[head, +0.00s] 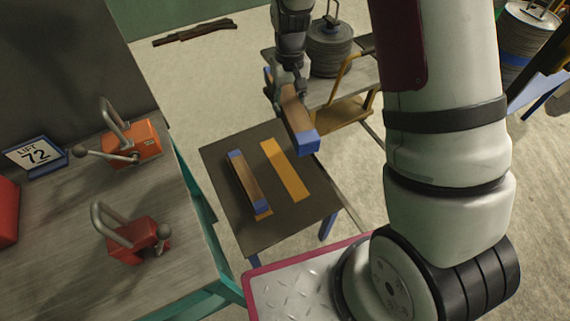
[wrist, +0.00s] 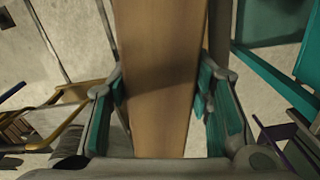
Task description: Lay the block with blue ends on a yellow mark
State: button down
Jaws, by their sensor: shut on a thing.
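My gripper (head: 289,88) is shut on a wooden block with blue ends (head: 299,117) and holds it in the air above the far right side of a small dark table (head: 223,159). In the wrist view the block (wrist: 160,70) fills the middle, between teal finger pads (wrist: 162,95). A bare yellow mark (head: 285,170) lies on the table, below and left of the held block's near end. A second block with blue ends (head: 245,181) lies on the left of the table. A yellow edge shows at its near end, so it lies over another mark.
Behind the table stand a cart (head: 345,108) and a grey cylindrical weight (head: 329,50). A red-edged metal plate (head: 290,290) is in front.

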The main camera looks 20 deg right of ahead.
jog(key=shift+n, duration=0.9)
jog(key=s+a+f+b, duration=0.1)
jog(key=f+b, duration=0.9)
jog(key=f, duration=0.3)
jog(key=s+a+f+b, duration=0.2)
jog(key=f+b, duration=0.8)
jog(key=f, duration=0.3)
jog(key=s+a+f+b, duration=0.1)
jog(key=f+b, duration=0.9)
jog(key=f, duration=0.3)
jog(key=shift+s+a+f, duration=0.15)
jog(key=shift+s+a, duration=0.1)
jog(key=shift+a, duration=0.05)
jog(key=shift+w+d+f, duration=0.15)
jog(key=shift+w+d, duration=0.05)
jog(key=shift+w, duration=0.2)
jog(key=b, duration=0.4)
send_over(284, 167)
jog(key=shift+a+f, duration=0.1)
jog(key=shift+f, duration=0.6)
notch_tip(284, 167, down, 4)
jog(key=shift+r+b, duration=0.2)
jog(key=shift+b, duration=0.6)
jog(key=shift+r, duration=0.1)
